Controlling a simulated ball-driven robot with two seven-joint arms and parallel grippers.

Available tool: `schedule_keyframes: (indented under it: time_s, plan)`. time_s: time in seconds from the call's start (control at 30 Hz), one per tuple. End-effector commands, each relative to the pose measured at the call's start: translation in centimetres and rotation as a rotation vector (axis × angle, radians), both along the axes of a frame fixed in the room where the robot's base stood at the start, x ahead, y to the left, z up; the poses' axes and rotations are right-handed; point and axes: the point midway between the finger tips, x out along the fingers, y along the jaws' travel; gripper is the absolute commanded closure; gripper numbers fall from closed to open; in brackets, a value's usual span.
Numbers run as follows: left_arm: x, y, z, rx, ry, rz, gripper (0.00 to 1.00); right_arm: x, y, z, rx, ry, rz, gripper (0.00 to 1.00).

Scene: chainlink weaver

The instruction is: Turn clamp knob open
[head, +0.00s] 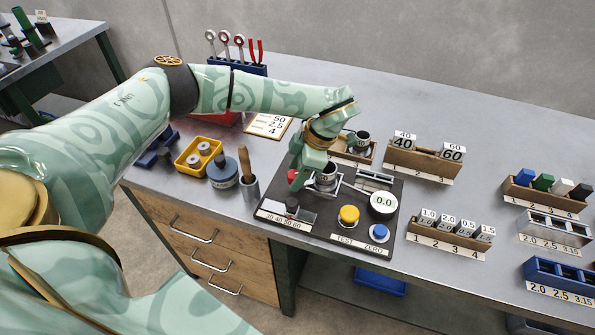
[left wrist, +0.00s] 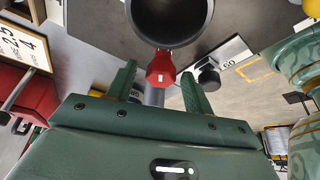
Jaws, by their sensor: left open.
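The red clamp knob (head: 292,176) shows at the left side of the black test panel (head: 345,238), partly hidden by my gripper. In the left wrist view the red knob (left wrist: 160,70) sits on a grey shaft below a dark round cup (left wrist: 170,38). My left gripper (head: 304,176) is over the panel beside the metal cup (head: 326,179). Its fingers (left wrist: 158,80) are open, one on each side of the knob, with gaps visible; I see no contact. My right gripper is not in view.
On the panel are a black selector (head: 292,205) above the 30–60 scale, a yellow button (head: 348,215), a blue button (head: 380,232) and a round 0.0 display (head: 383,203). A blue-grey container (head: 222,171) and a wooden-handled tool (head: 246,168) stand left of it.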

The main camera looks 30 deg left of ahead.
Motion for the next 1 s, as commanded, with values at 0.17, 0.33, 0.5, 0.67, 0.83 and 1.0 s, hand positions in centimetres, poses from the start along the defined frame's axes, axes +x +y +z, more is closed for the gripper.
schedule_keyframes:
  time_s: [0.17, 0.33, 0.5, 0.67, 0.83, 1.0]
  plan:
    - [0.0, 0.0, -0.1, -0.001, -0.001, 0.000, 0.48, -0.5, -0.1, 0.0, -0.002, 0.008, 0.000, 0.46]
    - [0.0, 0.0, -0.1, -0.001, -0.001, 0.000, 0.68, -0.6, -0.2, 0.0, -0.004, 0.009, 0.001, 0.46]
    - [0.0, 0.0, -0.1, -0.001, -0.001, 0.000, 0.92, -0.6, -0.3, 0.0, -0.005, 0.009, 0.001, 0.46]
    - [0.0, 0.0, -0.1, -0.001, -0.001, 0.009, 0.92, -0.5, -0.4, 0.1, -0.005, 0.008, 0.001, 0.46]
    - [0.0, 0.0, 0.1, -0.001, -0.002, 0.054, 0.92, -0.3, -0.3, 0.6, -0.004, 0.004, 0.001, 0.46]
    - [0.1, 0.1, 0.2, -0.002, -0.003, 0.153, 0.92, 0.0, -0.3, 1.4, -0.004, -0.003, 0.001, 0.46]
